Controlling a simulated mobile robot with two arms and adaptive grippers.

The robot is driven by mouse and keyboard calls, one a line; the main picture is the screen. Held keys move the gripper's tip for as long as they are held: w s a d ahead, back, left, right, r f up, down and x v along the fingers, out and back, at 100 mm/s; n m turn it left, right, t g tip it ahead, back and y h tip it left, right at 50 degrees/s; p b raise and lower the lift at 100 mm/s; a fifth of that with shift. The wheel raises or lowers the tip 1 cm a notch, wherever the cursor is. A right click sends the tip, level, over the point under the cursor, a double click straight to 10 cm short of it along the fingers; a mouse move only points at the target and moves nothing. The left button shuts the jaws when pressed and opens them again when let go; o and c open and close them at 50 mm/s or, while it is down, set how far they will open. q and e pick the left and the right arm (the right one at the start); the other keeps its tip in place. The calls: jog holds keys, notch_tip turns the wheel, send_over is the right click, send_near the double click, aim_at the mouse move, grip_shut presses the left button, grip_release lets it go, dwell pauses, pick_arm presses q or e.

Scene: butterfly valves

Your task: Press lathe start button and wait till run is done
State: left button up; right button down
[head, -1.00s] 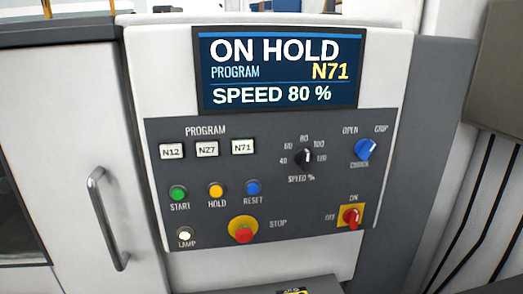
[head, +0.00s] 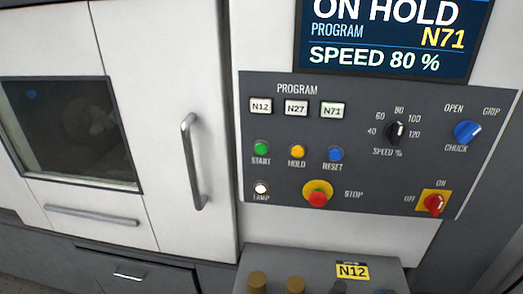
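The green START button (head: 261,148) is at the left of the dark control panel (head: 360,190), beside the yellow HOLD button (head: 297,151) and the blue RESET button (head: 335,153). The display (head: 390,35) above reads ON HOLD, program N71, speed 80 %. The lathe door window (head: 75,130) is at the left; its inside is dark and hard to make out. Neither of my grippers is in view.
A red STOP button (head: 318,198) on yellow sits below RESET. The speed knob (head: 395,132), blue chuck knob (head: 467,132) and red ON/OFF switch (head: 434,204) are to the right. A handle (head: 192,160) juts from the door. A grey shelf labelled N12 (head: 352,271) stands below.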

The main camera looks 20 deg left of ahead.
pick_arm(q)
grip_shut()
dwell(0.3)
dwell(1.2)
